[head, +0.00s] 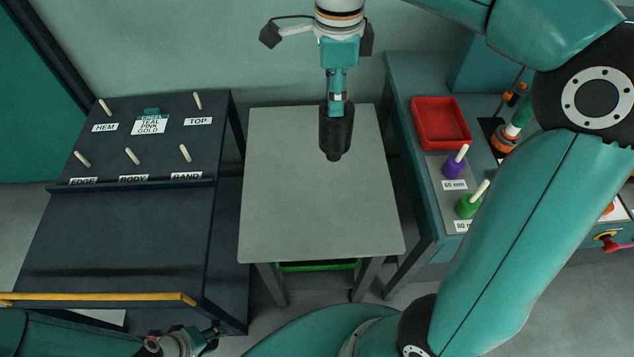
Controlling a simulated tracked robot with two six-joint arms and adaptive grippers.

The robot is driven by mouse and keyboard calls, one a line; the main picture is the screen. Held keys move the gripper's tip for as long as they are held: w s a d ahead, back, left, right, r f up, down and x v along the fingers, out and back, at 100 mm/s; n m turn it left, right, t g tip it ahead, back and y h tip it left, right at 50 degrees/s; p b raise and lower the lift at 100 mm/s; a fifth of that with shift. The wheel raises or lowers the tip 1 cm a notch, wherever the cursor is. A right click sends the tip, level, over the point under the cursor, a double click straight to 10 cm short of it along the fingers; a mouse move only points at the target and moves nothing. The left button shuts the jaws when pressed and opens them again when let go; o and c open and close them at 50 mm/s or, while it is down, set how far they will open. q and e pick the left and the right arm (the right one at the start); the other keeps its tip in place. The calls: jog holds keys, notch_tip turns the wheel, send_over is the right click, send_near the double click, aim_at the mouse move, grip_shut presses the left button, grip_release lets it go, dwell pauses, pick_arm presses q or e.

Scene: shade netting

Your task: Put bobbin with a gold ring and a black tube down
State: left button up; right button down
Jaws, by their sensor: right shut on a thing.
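My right gripper (337,108) is at the top middle, its arm coming in from the right. It is shut on a dark bobbin with a black tube (337,137), held over the far part of the grey table (315,205). I cannot make out a gold ring on it, and I cannot tell whether its lower end touches the tabletop. My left gripper (204,341) is at the bottom left edge, partly cut off, by the front of the dark rack. Its fingers are too small to read.
The grey table is otherwise bare. On the left, a dark rack (125,240) has bare pegs labelled HEM, TOP, EDGE, BODY and BAND, and a TEAL PINK GOLD card (150,125).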

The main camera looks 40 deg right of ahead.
aim_at(336, 127)
notch_tip(336, 127, down, 19)
jog(key=b, duration=0.1)
jog(key=shift+f, duration=0.2)
dwell(0.3)
jog(key=shift+f, duration=0.15)
jog(key=c, duration=0.9)
grip_release()
jog(key=shift+o, duration=0.2)
notch_tip(336, 127, up, 12)
